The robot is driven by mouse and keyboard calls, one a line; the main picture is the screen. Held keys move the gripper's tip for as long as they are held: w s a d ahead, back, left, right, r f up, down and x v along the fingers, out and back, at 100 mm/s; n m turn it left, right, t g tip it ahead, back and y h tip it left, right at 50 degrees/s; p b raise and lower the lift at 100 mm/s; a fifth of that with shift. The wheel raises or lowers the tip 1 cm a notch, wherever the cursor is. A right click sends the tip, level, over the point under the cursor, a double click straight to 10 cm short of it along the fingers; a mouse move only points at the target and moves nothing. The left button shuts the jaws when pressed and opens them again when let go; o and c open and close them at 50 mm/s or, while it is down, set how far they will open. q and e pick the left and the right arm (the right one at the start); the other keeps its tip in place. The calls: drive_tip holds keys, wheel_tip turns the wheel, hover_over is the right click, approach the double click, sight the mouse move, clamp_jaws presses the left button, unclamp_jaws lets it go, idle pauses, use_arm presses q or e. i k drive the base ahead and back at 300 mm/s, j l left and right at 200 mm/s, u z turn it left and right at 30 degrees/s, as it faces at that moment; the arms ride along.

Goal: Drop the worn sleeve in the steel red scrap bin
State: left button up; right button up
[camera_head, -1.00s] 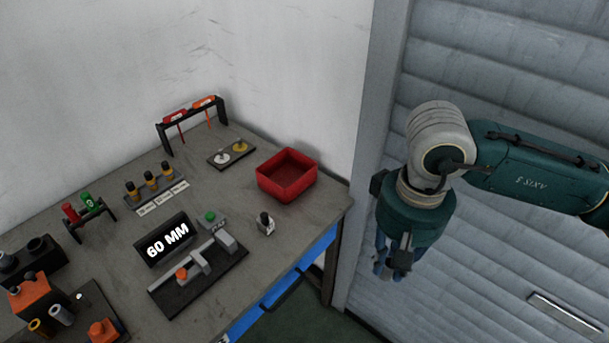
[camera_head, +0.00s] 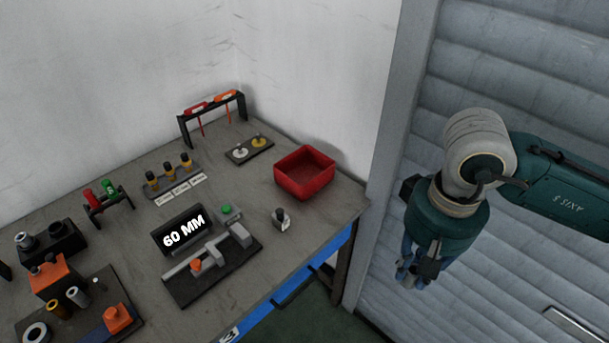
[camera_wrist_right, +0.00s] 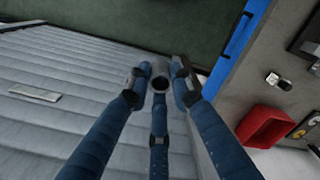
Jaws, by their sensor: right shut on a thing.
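The red scrap bin (camera_head: 308,188) stands open near the right back corner of the bench; its visible floor looks empty. It also shows at the right of the right wrist view (camera_wrist_right: 252,122). My right gripper (camera_head: 417,275) hangs fingers down, right of the bench and off its edge, in front of the grey shutter. In the right wrist view its blue fingers (camera_wrist_right: 160,85) are closed around a small grey hollow cylinder, which looks like the worn sleeve (camera_wrist_right: 160,68). The head view does not show the sleeve clearly. My left gripper is not in view.
A 60 MM display (camera_head: 184,231) with a gauge fixture (camera_head: 215,265) and a small switch block (camera_head: 281,219) stand in front of the bin. Racks and an orange fixture (camera_head: 52,277) fill the left. The bench's right edge (camera_head: 350,220) lies between gripper and bin.

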sight(306, 173)
drive_tip(key=l+u, duration=0.1)
drive_tip(key=u, duration=1.05)
drive_tip(key=l+u, duration=0.1)
drive_tip(key=l, duration=0.25)
drive_tip(key=k+l+u, duration=0.1)
drive_tip(key=l, duration=0.25)
drive_tip(key=i, duration=0.1)
